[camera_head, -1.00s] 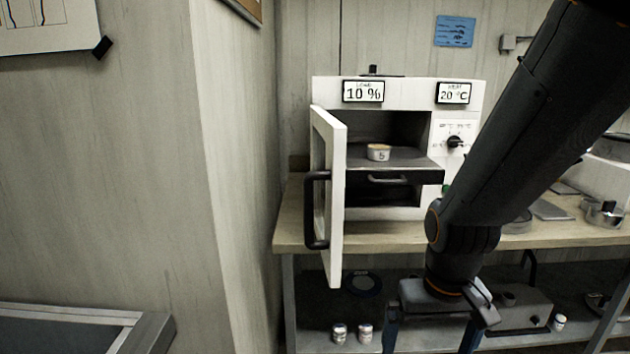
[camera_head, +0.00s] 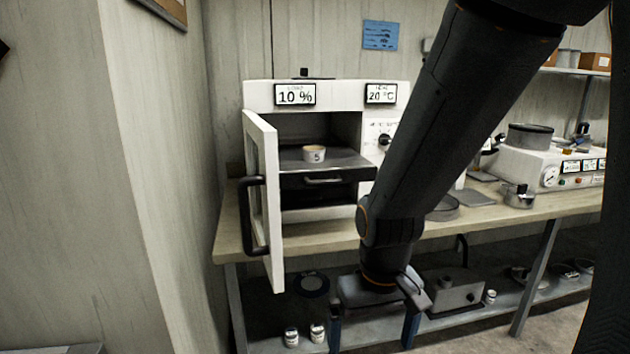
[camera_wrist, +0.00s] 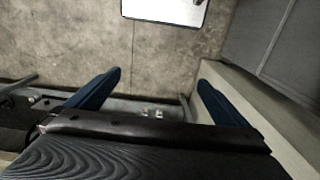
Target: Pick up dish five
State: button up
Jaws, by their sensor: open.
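Dish five (camera_head: 314,154) is a small pale round dish marked "5". It sits on the pulled-out shelf (camera_head: 345,161) inside the white oven (camera_head: 258,97), whose door (camera_head: 262,200) stands open to the left. My gripper (camera_head: 372,332) hangs pointing down, in front of the bench and below and right of the dish, well apart from it. Its blue fingers are spread and empty. In the wrist view my gripper (camera_wrist: 158,92) shows open above the floor; the dish is not in that view.
The wooden bench (camera_head: 316,236) carries pans and a metal pot (camera_head: 518,196) to the right, beside a white instrument (camera_head: 540,168). The lower shelf holds small jars (camera_head: 317,333) and a grey box (camera_head: 455,292). A wall stands close left of the open door.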

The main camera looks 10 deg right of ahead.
aim_at(311, 154)
jog(key=i, duration=0.85)
